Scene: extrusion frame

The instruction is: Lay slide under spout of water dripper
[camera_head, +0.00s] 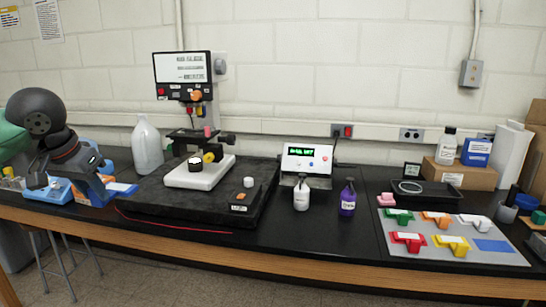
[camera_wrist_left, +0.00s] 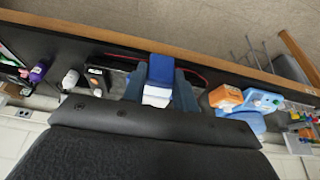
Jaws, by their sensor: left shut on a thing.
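My left gripper (camera_head: 108,188) is at the left of the bench in the head view, over the edge of the black tray. In the left wrist view its two fingers (camera_wrist_left: 160,92) are shut on a flat slide (camera_wrist_left: 161,70), blue at one end and white at the other. The held slide also shows small in the head view (camera_head: 128,190). A white bottle with a dark spout (camera_head: 301,196) stands mid-bench, well to the right of the gripper; it looks most like the water dripper, but I cannot read its label. My right gripper is not in view.
A purple bottle (camera_head: 347,198) stands right of the white one, a meter with a green display (camera_head: 306,162) behind. A stand with a white base (camera_head: 199,172) is on the black tray (camera_head: 180,213). A grey mat (camera_head: 400,252) with coloured pieces lies at right.

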